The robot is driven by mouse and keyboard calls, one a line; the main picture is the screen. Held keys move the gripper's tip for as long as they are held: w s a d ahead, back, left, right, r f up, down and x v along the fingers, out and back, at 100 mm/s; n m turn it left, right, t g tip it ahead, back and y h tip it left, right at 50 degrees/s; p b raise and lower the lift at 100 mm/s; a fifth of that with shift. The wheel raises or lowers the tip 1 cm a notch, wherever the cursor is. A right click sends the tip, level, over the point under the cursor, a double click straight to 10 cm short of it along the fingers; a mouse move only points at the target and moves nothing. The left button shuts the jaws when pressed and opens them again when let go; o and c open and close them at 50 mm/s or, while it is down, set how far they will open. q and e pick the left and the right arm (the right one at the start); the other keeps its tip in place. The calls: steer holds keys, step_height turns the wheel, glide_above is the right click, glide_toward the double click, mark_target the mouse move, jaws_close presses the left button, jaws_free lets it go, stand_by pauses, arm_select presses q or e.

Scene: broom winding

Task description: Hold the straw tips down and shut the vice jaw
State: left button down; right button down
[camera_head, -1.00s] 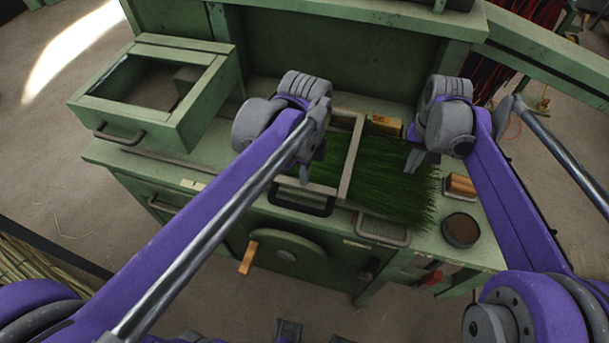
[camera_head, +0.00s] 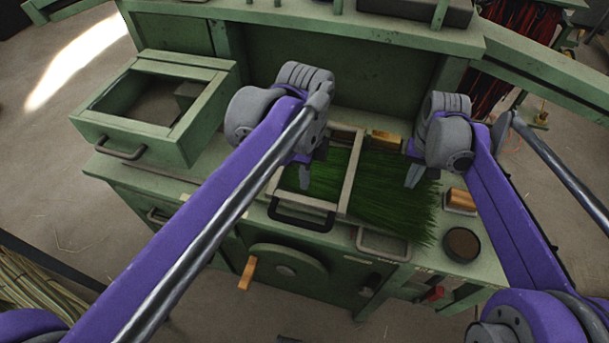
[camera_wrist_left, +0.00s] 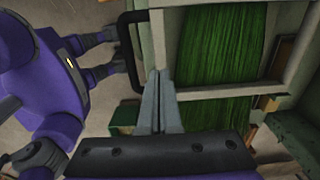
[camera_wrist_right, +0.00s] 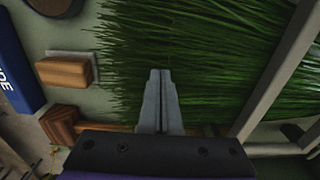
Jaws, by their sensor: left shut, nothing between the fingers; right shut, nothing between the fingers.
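Green straw (camera_head: 390,190) lies flat on the green bench, its loose tips fanning out to the right. A pale frame (camera_head: 352,172), which looks like the vice jaw, crosses over the straw; a black handle (camera_head: 300,216) is at its front. My left gripper (camera_head: 305,180) is shut and empty over the framed part of the straw; its fingertips show in the left wrist view (camera_wrist_left: 159,74) beside the frame's edge. My right gripper (camera_head: 413,178) is shut and empty over the loose straw, right of the frame; its fingertips also show in the right wrist view (camera_wrist_right: 160,74). Contact with the straw is unclear.
An open green box (camera_head: 150,105) with a handle stands at the bench's left. A wooden block (camera_head: 461,200) and a round dark tin (camera_head: 462,244) sit at the right end. A wheel with a wooden handle (camera_head: 247,272) is on the bench front. The bench's back panel rises behind.

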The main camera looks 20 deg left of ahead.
arm_select(q)
step_height(320, 180, up, 12)
steer(key=shift+s, duration=0.15)
arm_select(e)
steer(key=shift+s+f, duration=0.1)
steer(key=shift+f, duration=0.1)
arm_select(q)
steer(key=shift+r, duration=0.1)
arm_select(e)
steer(key=shift+r, duration=0.15)
